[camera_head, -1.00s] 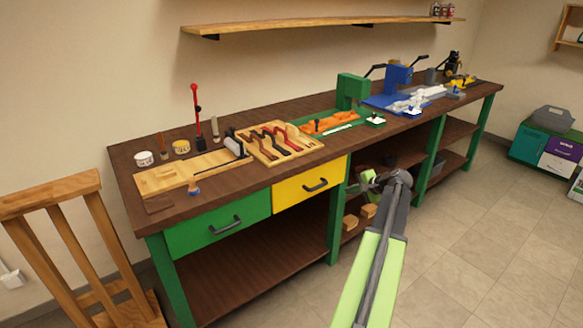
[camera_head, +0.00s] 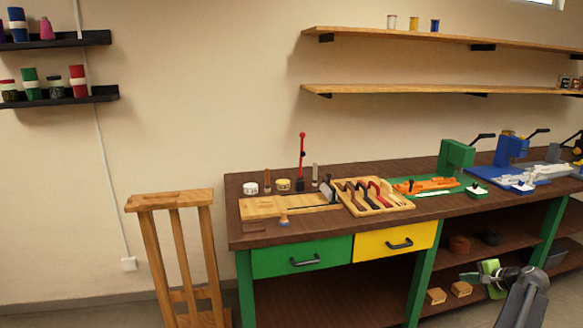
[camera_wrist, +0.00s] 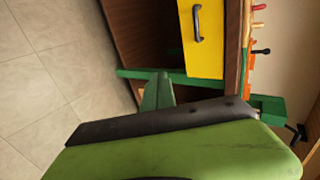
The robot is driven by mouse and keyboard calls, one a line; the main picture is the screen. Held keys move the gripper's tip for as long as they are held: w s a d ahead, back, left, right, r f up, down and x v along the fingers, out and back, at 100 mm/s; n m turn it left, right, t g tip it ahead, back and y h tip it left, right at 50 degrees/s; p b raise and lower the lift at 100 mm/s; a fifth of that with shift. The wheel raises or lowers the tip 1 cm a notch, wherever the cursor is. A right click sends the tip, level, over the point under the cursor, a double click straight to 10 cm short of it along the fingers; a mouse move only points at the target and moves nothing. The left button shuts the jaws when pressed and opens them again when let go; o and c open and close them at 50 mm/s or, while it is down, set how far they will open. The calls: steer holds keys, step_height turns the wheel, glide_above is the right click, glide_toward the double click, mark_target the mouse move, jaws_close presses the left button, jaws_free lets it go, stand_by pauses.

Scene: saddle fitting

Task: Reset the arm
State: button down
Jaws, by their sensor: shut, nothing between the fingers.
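My arm shows at the lower right of the head view, folded in front of the workbench (camera_head: 340,220). My gripper (camera_head: 470,277) is a small dark shape at its left end, in front of the lower shelf, shut and empty. The wrist view is tilted. A green and black part that looks like my own arm fills its lower part. Beyond it are the yellow drawer (camera_wrist: 208,35), a green bench leg and the tiled floor (camera_wrist: 50,70).
A wooden rack (camera_head: 178,255) stands left of the bench. On the bench top are a tool tray (camera_head: 375,208), a green press (camera_head: 455,157) and a blue press (camera_head: 510,148). Wooden blocks (camera_head: 437,296) lie on the lower shelf. Wall shelves (camera_head: 400,90) hang above.

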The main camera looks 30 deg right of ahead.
steer(key=w+a+n+y, duration=0.4)
steer(key=w+a, duration=1.5)
steer(key=w, duration=0.2)
steer(key=w+a+f+n+g+y, duration=0.1)
steer(key=w+a+n, duration=0.15)
steer(key=a, duration=0.65)
steer(key=w+a+f+n+g+y, duration=0.1)
steer(key=w+a, duration=0.3)
steer(key=a, duration=0.5)
steer(key=w+a+f+n+g+y, duration=0.1)
steer(key=w+a+n, duration=0.15)
steer(key=a, duration=0.65)
steer(key=s+a+f+n+g+h, duration=0.1)
steer(key=s+a+f+n+g, duration=0.15)
steer(key=a, duration=0.75)
steer(key=s+a+f+n+g, duration=0.1)
steer(key=s+a+n, duration=0.25)
steer(key=a, duration=0.65)
steer(key=s+a+f+n+g+h, duration=0.1)
steer(key=s+a+f+n+g, duration=0.15)
steer(key=a, duration=0.65)
steer(key=s+d+r+n+g+h+p, duration=0.25)
steer(key=s+d, duration=0.25)
steer(key=s, duration=0.3)
step_height(320, 180, up, 12)
steer(key=t+p, duration=0.1)
steer(key=p, duration=1.1)
steer(key=shift+w+a+r+m+p, duration=0.2)
steer(key=shift+a+m+p, duration=0.1)
steer(key=shift+m, duration=0.1)
